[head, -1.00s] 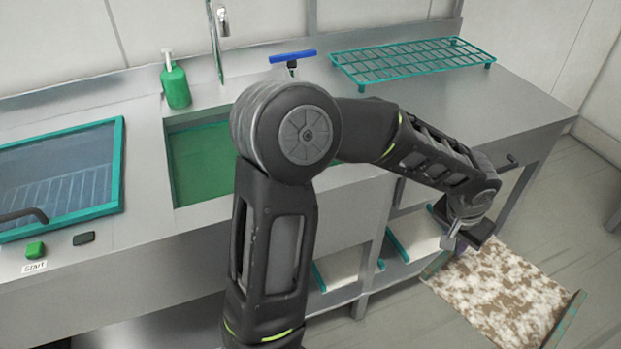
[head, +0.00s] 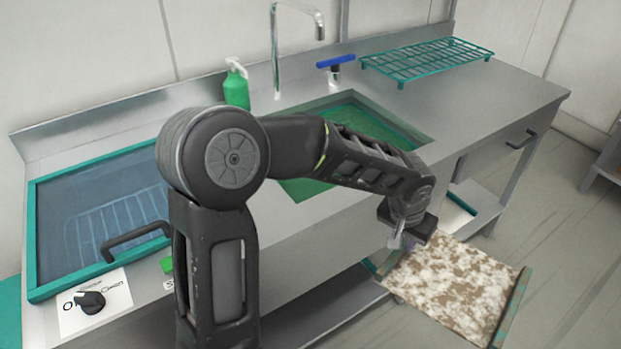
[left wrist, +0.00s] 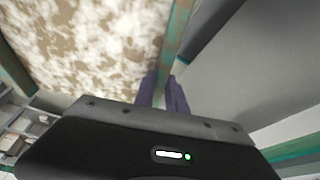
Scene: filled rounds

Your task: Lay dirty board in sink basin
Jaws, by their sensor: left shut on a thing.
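The dirty board (head: 458,288) is white with brown blotches and has teal edges. My left gripper (head: 403,240) is shut on its near left edge and holds it in front of the counter, below the counter top. In the left wrist view the purple fingertips (left wrist: 163,92) close on the teal edge, and the soiled face of the board (left wrist: 85,45) fills the upper left. The green-lined sink basin (head: 372,117) is set in the counter behind my left arm, which hides part of it. My right gripper is not in view.
A teal wire rack (head: 425,60) lies on the right counter. A blue-glass lid (head: 100,205) with a dark handle is at left. Shelves are below the counter.

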